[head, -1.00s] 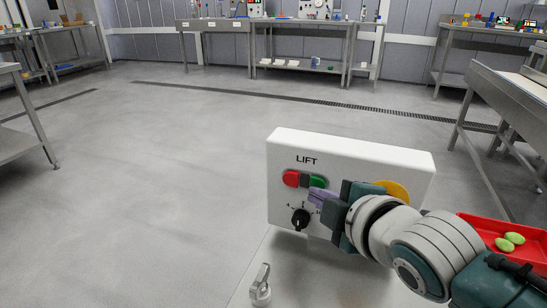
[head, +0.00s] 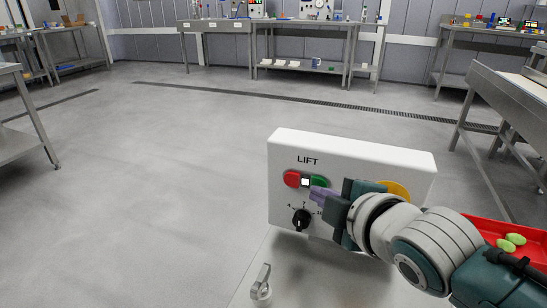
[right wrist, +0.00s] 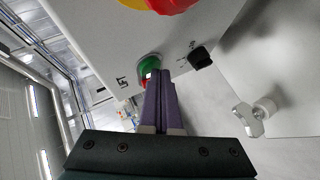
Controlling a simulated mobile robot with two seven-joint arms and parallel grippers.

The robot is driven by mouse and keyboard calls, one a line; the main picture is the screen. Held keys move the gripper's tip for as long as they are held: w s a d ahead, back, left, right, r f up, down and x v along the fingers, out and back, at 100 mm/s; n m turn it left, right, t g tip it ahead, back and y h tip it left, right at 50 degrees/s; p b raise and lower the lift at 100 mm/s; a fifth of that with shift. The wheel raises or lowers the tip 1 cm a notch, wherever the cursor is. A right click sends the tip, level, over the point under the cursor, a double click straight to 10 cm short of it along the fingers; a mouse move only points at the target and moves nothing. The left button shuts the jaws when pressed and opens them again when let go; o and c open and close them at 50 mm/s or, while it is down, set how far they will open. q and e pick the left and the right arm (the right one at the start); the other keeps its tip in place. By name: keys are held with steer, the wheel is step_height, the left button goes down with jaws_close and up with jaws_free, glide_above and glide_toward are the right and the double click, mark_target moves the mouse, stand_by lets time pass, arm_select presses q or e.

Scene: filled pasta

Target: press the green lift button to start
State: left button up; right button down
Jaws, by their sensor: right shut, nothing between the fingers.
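The white lift box (head: 350,160) carries the word LIFT. On its face are a red button (head: 291,179), a small lit white square (head: 305,182) and the green button (head: 319,181). My right gripper (head: 314,193) is shut and empty, its purple fingers pointing at the box just below the green button. In the right wrist view, the fingertips (right wrist: 158,79) overlap the edge of the green button (right wrist: 149,63) and seem to touch it or nearly so. The red button (right wrist: 145,82) is partly hidden there. My left gripper is not in view.
A black knob (head: 302,219) sits below the buttons. A yellow disc (head: 396,189) is partly behind my gripper; the wrist view shows a red knob (right wrist: 172,4) on it. A red tray (head: 485,232) with green pasta pieces is at right. Open floor lies left.

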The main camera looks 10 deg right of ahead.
steer(key=shift+s+a+p, duration=0.35)
steer(key=shift+s+p, duration=0.05)
steer(key=shift+s, duration=0.25)
steer(key=shift+s+a+p, duration=0.5)
steer(key=shift+s+a, duration=0.2)
steer(key=shift+s, duration=0.35)
steer(key=shift+s+a+p, duration=0.45)
steer(key=shift+s+a, duration=0.25)
steer(key=shift+s, duration=0.35)
